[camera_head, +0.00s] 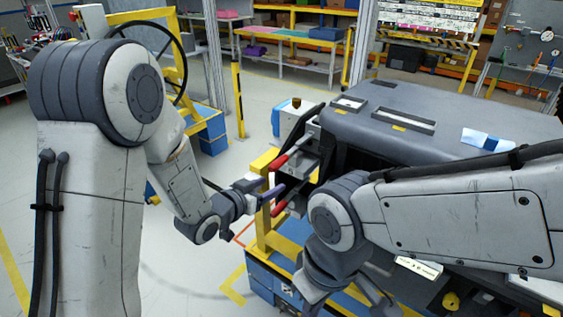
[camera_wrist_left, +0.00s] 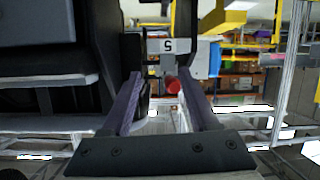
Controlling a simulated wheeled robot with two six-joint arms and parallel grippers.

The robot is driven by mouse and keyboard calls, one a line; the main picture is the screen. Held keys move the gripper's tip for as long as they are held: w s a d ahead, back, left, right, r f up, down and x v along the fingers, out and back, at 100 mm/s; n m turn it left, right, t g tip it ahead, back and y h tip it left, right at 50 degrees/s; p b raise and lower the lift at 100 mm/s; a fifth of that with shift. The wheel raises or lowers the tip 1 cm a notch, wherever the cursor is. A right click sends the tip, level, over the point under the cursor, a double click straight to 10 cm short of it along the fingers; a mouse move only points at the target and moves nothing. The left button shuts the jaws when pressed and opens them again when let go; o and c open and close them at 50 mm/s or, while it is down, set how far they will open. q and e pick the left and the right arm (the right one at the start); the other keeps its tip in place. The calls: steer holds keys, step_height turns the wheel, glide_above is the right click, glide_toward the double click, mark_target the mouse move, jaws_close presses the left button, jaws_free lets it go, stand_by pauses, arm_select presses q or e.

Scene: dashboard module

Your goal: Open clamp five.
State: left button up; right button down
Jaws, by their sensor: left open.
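The clamp with a white "5" label (camera_wrist_left: 167,45) shows in the left wrist view. A red handle end (camera_wrist_left: 172,85) lies between the finger lines of my left gripper (camera_wrist_left: 160,76), apart from both fingers. In the head view, a red handle (camera_head: 284,162) and a lower red handle (camera_head: 281,207) stick out at the left end of the dashboard module (camera_head: 450,110). My left gripper (camera_head: 272,192) is open beside them. I cannot tell which handle is clamp five's in the head view. My right gripper (camera_head: 378,297) hangs low at the front, partly cut off; its jaws are unclear.
A yellow frame (camera_head: 263,240) stands under the module's left end. A yellow post (camera_head: 238,98) and a blue box (camera_head: 208,135) stand behind on the floor. My right arm covers part of the module's front. Shelves and a work table (camera_head: 284,62) are far back.

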mark_target(282, 160)
arm_select(q)
steer(key=a+t+h, duration=0.1)
steer(key=w+a+r+n+t+h, duration=0.1)
steer(key=shift+a+r+t+h, duration=0.1)
steer(key=shift+r+t+h, duration=0.1)
steer(key=shift+t+h, duration=0.15)
steer(key=p+x, duration=0.2)
steer(key=x, duration=0.7)
steer(key=shift+w+d, duration=0.35)
steer(key=shift+c, duration=0.3)
jaws_close()
steer(key=shift+a, duration=0.1)
stand_by(0.5)
